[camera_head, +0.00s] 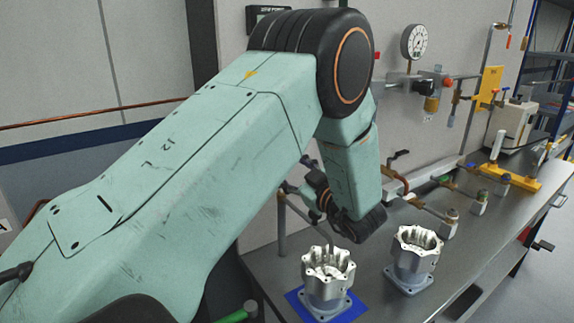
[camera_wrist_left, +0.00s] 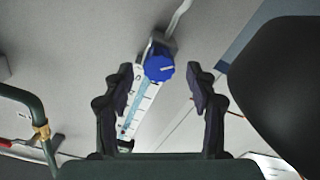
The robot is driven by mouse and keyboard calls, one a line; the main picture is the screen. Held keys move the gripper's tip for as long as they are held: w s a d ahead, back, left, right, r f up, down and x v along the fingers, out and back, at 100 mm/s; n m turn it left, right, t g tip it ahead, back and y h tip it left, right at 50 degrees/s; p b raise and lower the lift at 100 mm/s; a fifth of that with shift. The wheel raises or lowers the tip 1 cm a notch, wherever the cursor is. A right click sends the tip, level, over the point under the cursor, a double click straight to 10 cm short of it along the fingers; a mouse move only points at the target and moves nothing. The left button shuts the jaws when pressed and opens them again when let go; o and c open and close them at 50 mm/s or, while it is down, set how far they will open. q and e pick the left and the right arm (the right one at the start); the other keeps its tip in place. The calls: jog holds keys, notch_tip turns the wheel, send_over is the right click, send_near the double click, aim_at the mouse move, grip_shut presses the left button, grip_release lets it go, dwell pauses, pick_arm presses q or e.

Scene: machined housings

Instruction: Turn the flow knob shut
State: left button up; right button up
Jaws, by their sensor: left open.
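The blue round flow knob (camera_wrist_left: 159,68) shows in the left wrist view, at the end of a clear flow meter tube (camera_wrist_left: 140,108) with a marked scale. A pale mark crosses part of the knob's face. My left gripper (camera_wrist_left: 160,80) is open, with one dark finger on each side of the knob in the picture. There are gaps between the knob and both fingers, and how far ahead it is I cannot tell. In the head view my left gripper (camera_head: 317,188) is partly behind my arm by the wall. I cannot make out the knob there. My right gripper is not in view.
Two machined housings stand on the metal bench (camera_head: 470,240), one on a blue mat (camera_head: 350,312) and one to its right (camera_head: 412,262). Wall pipework, a gauge (camera_head: 414,41) and valves lie right of my arm. A green pipe (camera_wrist_left: 40,115) passes left of the fingers.

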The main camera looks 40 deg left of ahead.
pick_arm(q)
jog(key=shift+x, duration=1.1)
jog(key=shift+w, duration=0.1)
jog(key=shift+c, duration=0.3)
jog(key=c, duration=1.1)
